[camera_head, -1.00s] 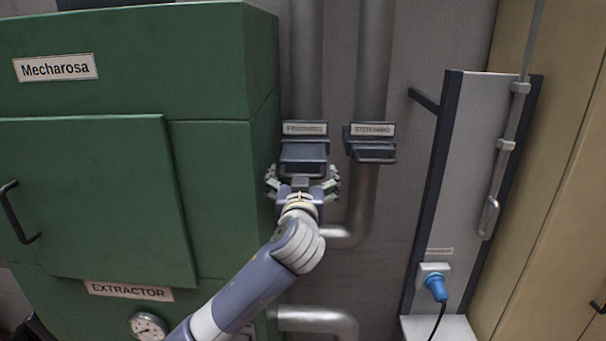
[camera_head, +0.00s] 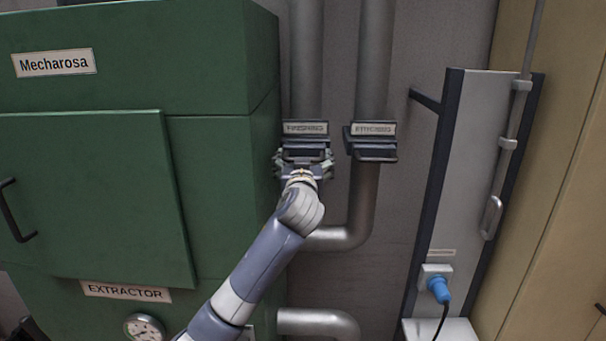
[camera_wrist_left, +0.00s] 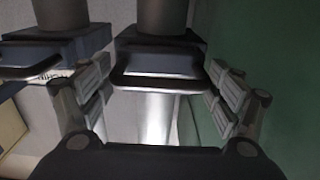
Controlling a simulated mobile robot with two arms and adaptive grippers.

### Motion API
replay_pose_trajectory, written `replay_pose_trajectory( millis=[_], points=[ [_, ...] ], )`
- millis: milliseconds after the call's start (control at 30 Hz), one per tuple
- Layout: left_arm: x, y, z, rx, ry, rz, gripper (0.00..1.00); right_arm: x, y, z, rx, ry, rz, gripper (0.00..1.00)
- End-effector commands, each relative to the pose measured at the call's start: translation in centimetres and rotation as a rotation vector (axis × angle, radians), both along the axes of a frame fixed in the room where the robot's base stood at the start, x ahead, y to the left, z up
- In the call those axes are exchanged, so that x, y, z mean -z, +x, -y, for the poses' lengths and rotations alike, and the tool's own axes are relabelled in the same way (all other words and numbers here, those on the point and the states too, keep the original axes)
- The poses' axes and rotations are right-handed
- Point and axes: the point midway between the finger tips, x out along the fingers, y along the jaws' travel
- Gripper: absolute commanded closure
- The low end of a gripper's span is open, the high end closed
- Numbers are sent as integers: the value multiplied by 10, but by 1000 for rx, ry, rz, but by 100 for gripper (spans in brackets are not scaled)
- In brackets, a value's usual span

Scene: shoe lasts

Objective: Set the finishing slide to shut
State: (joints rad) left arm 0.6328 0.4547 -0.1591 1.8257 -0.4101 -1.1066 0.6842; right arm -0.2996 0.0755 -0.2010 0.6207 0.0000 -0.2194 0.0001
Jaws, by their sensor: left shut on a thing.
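The finishing slide (camera_head: 305,153) is a dark slide with a bar handle under a label reading FINISHING (camera_head: 305,128), on the left of two vertical pipes. In the head view little of it stands out from its housing. My wrist hides the pipe just below. My right gripper is not in view.
A second slide (camera_head: 374,153) with its own label and handle sits close on the right. The green extractor cabinet (camera_head: 222,190) stands close on the left. A grey panel (camera_head: 470,170) with a blue plug (camera_head: 438,289) is farther right.

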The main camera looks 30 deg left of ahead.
Motion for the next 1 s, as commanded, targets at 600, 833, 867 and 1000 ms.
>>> replay_pose_trajectory(
  millis=[600, 833, 867, 1000],
  points=[
    [-1, 11, -5, 6, -4, 3, 5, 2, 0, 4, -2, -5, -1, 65],
    [-1, 10, -6, 2, -3, 2, 5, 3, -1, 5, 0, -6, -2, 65],
    [0, 10, -6, 2, -3, 2, 5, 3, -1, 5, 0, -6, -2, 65],
    [0, 9, -5, 2, -2, 0, 5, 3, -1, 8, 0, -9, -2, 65]
  ],
)
